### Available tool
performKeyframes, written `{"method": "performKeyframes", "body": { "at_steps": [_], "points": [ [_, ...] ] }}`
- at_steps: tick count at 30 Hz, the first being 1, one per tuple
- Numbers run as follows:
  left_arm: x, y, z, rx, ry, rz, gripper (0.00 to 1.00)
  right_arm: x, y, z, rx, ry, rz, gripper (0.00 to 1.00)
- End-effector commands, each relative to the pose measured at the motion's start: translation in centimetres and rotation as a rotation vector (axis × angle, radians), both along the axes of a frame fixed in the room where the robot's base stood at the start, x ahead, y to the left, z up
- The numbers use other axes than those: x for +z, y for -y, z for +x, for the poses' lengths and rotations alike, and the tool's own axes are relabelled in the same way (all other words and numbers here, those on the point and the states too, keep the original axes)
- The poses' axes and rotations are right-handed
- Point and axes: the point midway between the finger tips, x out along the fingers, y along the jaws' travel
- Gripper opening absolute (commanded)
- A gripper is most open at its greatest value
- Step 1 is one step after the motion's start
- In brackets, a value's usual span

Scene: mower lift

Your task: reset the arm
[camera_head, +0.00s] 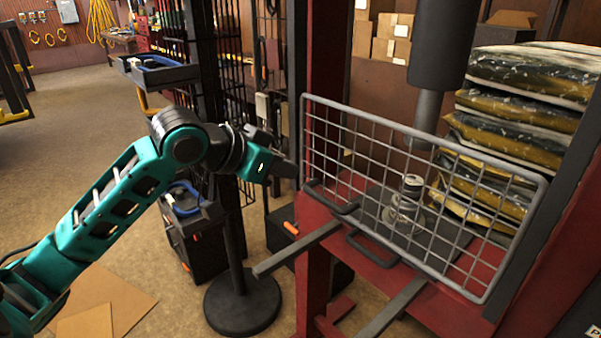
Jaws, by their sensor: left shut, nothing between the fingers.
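My left arm comes in from the left, teal and black, bent at a raised elbow. My left gripper (284,168) is at the middle of the view, pointing right. Its dark fingers look shut and hold nothing. It is just left of the upright wire mesh guard (430,180) on the red press frame (314,90); the fingertips appear close to the guard's left edge, but I cannot tell whether they touch. My right gripper is not in view.
Behind the guard, a grey stacked metal part (405,205) sits under a dark cylinder (443,40). Filled sacks (530,90) are piled at right. A round black stand base (242,305) and a black box (195,240) stand below my gripper. Open floor lies at left.

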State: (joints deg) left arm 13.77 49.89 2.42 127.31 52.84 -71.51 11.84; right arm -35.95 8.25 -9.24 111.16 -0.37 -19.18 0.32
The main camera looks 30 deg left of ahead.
Motion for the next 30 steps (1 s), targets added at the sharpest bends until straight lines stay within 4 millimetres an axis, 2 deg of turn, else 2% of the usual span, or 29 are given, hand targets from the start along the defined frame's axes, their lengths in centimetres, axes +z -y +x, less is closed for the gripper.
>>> {"method": "performKeyframes", "body": {
  "at_steps": [3,10,12,14,17,20,21,24,27,30],
  "points": [
    [0.5,-0.2,-0.7,0.000,-0.001,0.003,0.00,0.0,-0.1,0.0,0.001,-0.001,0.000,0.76],
    [0.6,-0.3,-1.0,-0.001,-0.002,-0.002,0.00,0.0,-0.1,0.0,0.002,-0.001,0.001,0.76],
    [-0.2,-0.2,-0.8,0.003,-0.003,-0.009,0.00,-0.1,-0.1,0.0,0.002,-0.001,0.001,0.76],
    [-1.9,0.1,-0.5,0.011,-0.007,-0.026,0.00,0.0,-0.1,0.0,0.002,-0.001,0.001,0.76],
    [-6.7,0.7,-0.1,0.040,-0.009,-0.062,0.00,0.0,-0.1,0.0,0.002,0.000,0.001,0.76],
    [-13.4,1.8,-0.9,0.081,-0.011,-0.084,0.00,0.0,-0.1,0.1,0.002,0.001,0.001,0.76],
    [-16.2,2.3,-1.6,0.098,-0.011,-0.086,0.00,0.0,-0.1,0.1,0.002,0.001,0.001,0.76],
    [-22.7,4.1,-4.6,0.128,-0.015,-0.073,0.00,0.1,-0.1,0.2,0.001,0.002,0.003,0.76],
    [-27.8,6.4,-8.4,0.141,-0.018,-0.047,0.00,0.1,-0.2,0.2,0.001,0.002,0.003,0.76],
    [-31.2,8.5,-12.0,0.139,-0.018,-0.019,0.00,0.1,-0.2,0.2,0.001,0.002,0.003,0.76]
  ]
}}
